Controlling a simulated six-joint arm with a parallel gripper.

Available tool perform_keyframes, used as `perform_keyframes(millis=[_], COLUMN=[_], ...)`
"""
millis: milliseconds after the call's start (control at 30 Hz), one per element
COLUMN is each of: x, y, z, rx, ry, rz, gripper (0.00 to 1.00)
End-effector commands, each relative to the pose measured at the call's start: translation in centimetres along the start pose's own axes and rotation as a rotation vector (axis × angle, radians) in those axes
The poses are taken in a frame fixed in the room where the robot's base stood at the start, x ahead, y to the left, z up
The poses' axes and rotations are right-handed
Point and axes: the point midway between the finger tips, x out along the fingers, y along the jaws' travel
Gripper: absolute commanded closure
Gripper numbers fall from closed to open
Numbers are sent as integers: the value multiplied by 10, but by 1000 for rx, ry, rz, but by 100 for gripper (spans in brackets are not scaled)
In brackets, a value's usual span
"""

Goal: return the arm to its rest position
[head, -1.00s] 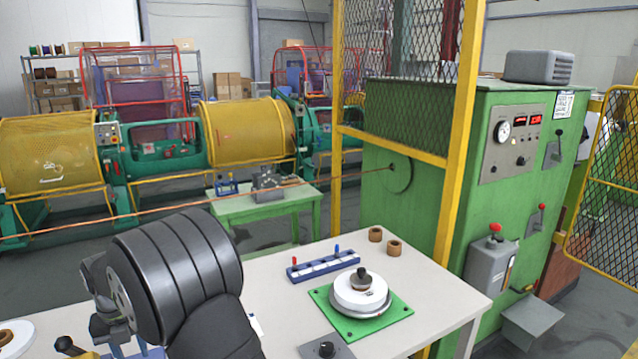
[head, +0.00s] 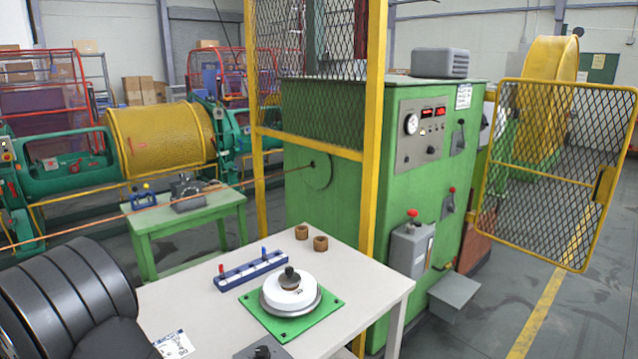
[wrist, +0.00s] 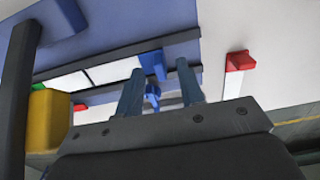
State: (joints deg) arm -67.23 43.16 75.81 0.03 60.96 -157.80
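My arm (head: 70,295) shows as a thick dark ribbed segment at the lower left of the head view. My gripper is outside that view. In the wrist view my gripper (wrist: 160,70) has its two fingers apart, with a gap between them. A blue rack with white cells (wrist: 110,72) lies beyond the fingers. A small blue part shows between and behind the fingers; I cannot tell how far away it is. Nothing is clearly held.
The white table (head: 215,310) carries a blue rack with red and blue pegs (head: 250,270), a green plate (head: 322,307) with a white disc (head: 290,293), and two brown rings (head: 320,243). A green cabinet (head: 345,210) and yellow mesh guard (head: 545,170) stand beyond.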

Motion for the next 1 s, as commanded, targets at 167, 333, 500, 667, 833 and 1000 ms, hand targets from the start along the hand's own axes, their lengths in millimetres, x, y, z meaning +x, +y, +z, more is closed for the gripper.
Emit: perform_keyframes(millis=[167,333,500,667,833,1000], x=[-22,-56,-90,-122,-156,-150], y=[0,0,0,0,0,0], z=[0,0,0,0,0,-1], rx=[0,0,0,-1,-1,-1], ry=[-3,-3,-2,-2,-3,7], rz=[1,1,1,1,1,-3], gripper=[65,65,65,65,65,65])
